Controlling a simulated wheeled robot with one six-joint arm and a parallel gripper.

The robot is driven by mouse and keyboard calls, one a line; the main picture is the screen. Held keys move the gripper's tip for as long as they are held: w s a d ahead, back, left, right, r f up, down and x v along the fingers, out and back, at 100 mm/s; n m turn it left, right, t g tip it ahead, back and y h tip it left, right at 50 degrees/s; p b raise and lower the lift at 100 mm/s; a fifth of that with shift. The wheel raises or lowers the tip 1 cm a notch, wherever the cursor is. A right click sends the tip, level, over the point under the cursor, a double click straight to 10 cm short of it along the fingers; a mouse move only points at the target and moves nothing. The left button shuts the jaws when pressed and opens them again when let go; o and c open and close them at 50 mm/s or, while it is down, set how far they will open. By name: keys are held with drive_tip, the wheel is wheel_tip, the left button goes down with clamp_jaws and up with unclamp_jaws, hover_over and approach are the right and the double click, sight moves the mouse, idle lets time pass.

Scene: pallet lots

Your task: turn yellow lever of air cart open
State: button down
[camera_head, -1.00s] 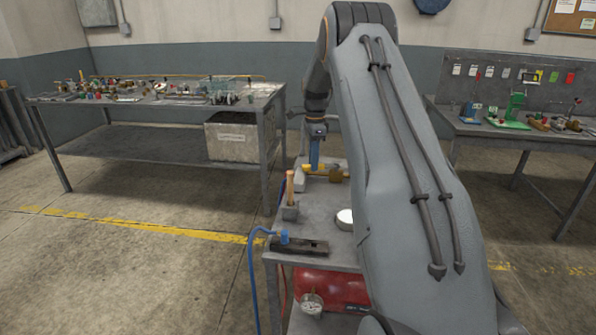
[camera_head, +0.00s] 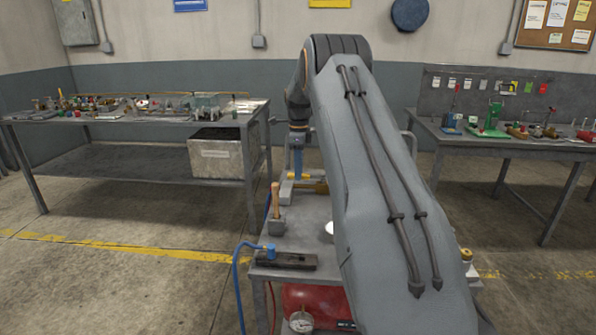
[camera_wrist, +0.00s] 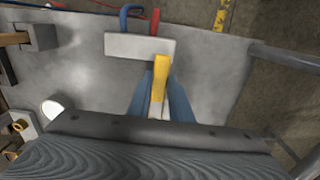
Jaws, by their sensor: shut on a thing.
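The yellow lever (camera_wrist: 161,75) shows in the wrist view, in front of a pale block (camera_wrist: 140,46). My gripper (camera_wrist: 160,98) has its blue fingers on both sides of the lever and is shut on it. In the head view my gripper (camera_head: 297,162) points down at the far end of the air cart (camera_head: 305,215). The yellow lever (camera_head: 298,177) shows just below the fingertips, beside a brass-coloured part (camera_head: 315,187). My arm hides the cart's right side. A red tank (camera_head: 318,303) with a gauge (camera_head: 302,322) sits under the cart top.
A wooden-handled tool in a grey block (camera_head: 277,222) and a dark block with a blue fitting (camera_head: 285,260) stand on the cart's left side. A blue hose (camera_head: 236,285) hangs off the left edge. Cluttered benches stand at left (camera_head: 95,118) and right (camera_head: 550,150).

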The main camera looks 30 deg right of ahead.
drive_tip(key=shift+d+r, duration=0.1)
drive_tip(key=c, duration=1.6)
unclamp_jaws()
drive_tip(key=shift+w, duration=0.1)
drive_tip(key=shift+r+b, duration=0.65)
drive_tip(key=shift+r, duration=3.2)
